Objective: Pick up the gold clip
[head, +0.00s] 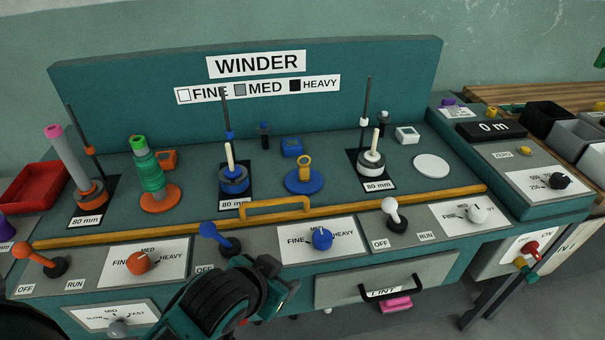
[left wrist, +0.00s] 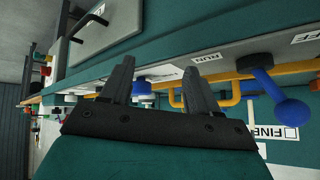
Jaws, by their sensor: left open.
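A gold piece with a ring-shaped top (head: 305,167), which looks like the gold clip, stands upright on a round blue base (head: 304,184) on the winder deck. My left gripper (head: 268,273) is in front of the panel, low and nearer to me than the gold piece, clear of it. In the left wrist view its two fingers (left wrist: 157,78) are spread apart with nothing between them. I cannot make out the gold piece in that view. My right gripper is not in view.
A yellow rail with a raised handle (head: 275,207) crosses the deck's front edge. Blue (head: 218,238) and white (head: 393,211) levers stand in front of it. Spindles flank the gold piece: one with a blue base (head: 233,181), one white (head: 371,163). A drawer (head: 370,285) is below.

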